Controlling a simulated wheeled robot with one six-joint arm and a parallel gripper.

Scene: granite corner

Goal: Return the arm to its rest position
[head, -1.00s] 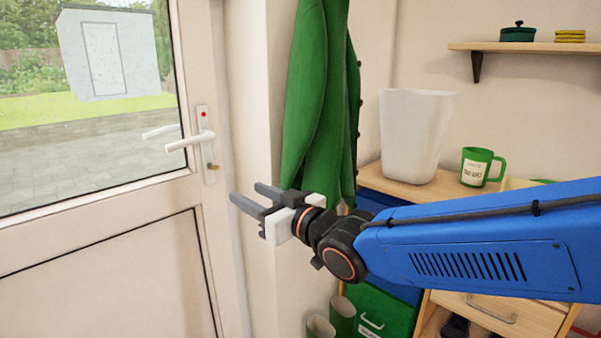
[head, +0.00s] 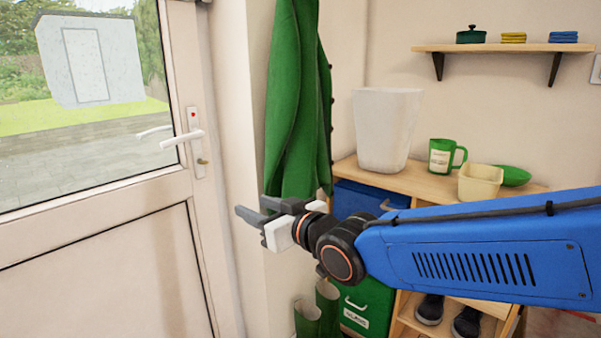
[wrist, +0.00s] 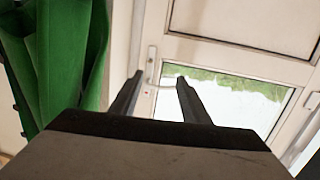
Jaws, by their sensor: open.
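My gripper (head: 254,212) is at the end of my blue arm, which reaches in from the right in the head view. Its two dark fingers are apart and nothing is between them. It points left toward the white door (head: 100,270), in front of the wall edge and the lower part of the hanging green coat (head: 293,110). In the wrist view the gripper (wrist: 155,90) also shows open and empty, with the door handle (wrist: 150,65) seen beyond the fingers and the coat (wrist: 68,50) at the left.
A wooden cabinet (head: 345,170) stands behind my arm, with a white bin (head: 385,130), green mug (head: 441,156), cream tub (head: 480,183) and green bowl (head: 513,175) on top. A shelf (head: 500,47) hangs above. Green boots (head: 318,315) stand below my gripper.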

